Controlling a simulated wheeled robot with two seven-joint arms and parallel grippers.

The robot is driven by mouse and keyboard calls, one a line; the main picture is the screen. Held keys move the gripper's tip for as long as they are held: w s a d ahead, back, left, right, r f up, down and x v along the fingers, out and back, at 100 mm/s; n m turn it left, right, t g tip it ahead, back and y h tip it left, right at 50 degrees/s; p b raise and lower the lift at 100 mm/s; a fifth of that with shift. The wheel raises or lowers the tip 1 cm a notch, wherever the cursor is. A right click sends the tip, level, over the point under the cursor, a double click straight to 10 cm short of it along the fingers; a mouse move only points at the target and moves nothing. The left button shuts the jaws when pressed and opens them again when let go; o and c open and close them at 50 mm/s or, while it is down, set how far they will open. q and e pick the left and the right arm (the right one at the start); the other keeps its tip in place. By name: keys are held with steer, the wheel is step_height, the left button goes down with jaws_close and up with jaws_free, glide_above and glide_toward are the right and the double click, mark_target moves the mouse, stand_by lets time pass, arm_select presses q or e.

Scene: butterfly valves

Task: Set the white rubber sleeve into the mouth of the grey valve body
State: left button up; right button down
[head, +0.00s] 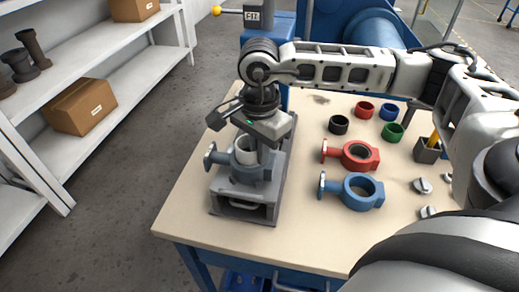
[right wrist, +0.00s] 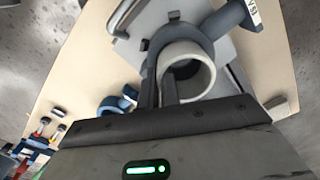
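The grey valve body (head: 252,172) sits upright in a grey fixture near the table's left side. It also shows in the right wrist view (right wrist: 182,33), its mouth facing the camera. The white rubber sleeve (head: 246,150) is at the mouth, with its upper part showing above the rim; in the right wrist view it is a white ring (right wrist: 206,66). How deep it sits is hidden. My right gripper (head: 262,152) points down over it. In the right wrist view one finger is inside the ring and the other outside, pinching its wall. My left gripper is out of view.
A red valve body (head: 367,163) and a blue valve body (head: 362,205) lie to the right. Behind them are black (head: 339,124), red, blue and green sleeves. The grey fixture (head: 240,210) stands near the table's left edge. Bare table (head: 300,225) lies in front.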

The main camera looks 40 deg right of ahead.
stand_by(0.4)
steer(key=shift+f+b, duration=0.4)
steer(key=shift+b, duration=0.25)
